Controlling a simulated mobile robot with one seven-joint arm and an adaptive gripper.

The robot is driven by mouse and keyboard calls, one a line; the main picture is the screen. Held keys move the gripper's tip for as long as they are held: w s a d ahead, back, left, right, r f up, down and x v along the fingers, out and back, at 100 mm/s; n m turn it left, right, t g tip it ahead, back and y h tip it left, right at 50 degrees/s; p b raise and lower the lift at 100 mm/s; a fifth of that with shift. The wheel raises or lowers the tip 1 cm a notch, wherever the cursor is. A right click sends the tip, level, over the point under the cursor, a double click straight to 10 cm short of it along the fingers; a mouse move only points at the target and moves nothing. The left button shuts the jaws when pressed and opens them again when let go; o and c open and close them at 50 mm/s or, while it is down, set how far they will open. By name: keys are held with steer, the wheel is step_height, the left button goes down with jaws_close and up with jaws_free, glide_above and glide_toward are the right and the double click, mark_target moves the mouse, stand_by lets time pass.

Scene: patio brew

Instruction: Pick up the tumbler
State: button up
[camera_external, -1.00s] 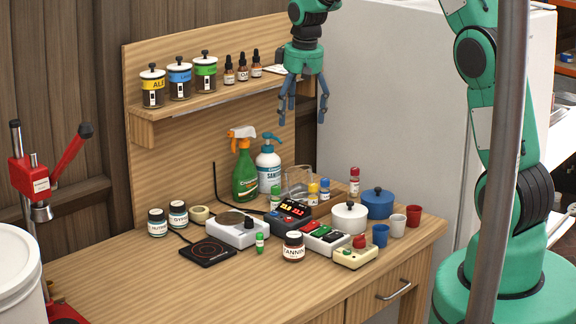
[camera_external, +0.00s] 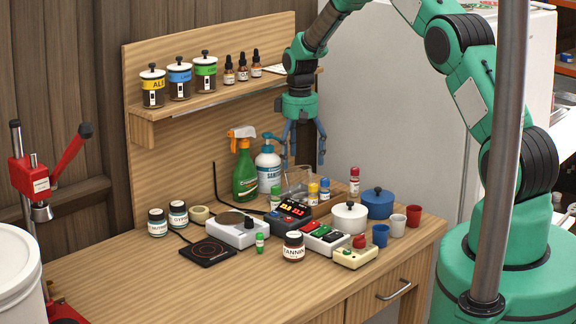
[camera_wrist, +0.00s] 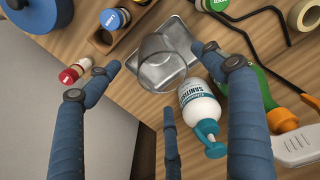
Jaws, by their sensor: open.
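A clear glass tumbler (camera_wrist: 162,58) shows in the wrist view, on a shallow metal tray (camera_wrist: 180,28). In the outside view the clear tumbler (camera_external: 297,180) is hard to make out at the back of the bench, partly behind small bottles. My gripper (camera_external: 304,160) is above that spot, pointing down, with its blue fingers spread. In the wrist view the fingers of my gripper (camera_wrist: 158,66) are apart around the tumbler's outline, with nothing held. Whether any finger is level with the glass cannot be told.
A sanitizer bottle (camera_external: 268,168) and green spray bottle (camera_external: 244,172) stand close left of my gripper. A red-capped bottle (camera_external: 354,183) and blue pot (camera_external: 377,203) stand to the right. A control box (camera_external: 291,212) is in front. The shelf (camera_external: 205,101) is behind. The bench's front left is clear.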

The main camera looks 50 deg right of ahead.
mark_target(300, 180)
steer(key=shift+f, duration=0.2)
steer(key=shift+f, duration=1)
steer(key=shift+f, duration=0.1)
steer(key=shift+d+f, duration=0.1)
steer(key=shift+f, duration=2.4)
steer(key=shift+s, duration=0.1)
steer(key=c, duration=1.5)
steer(key=shift+c, duration=0.2)
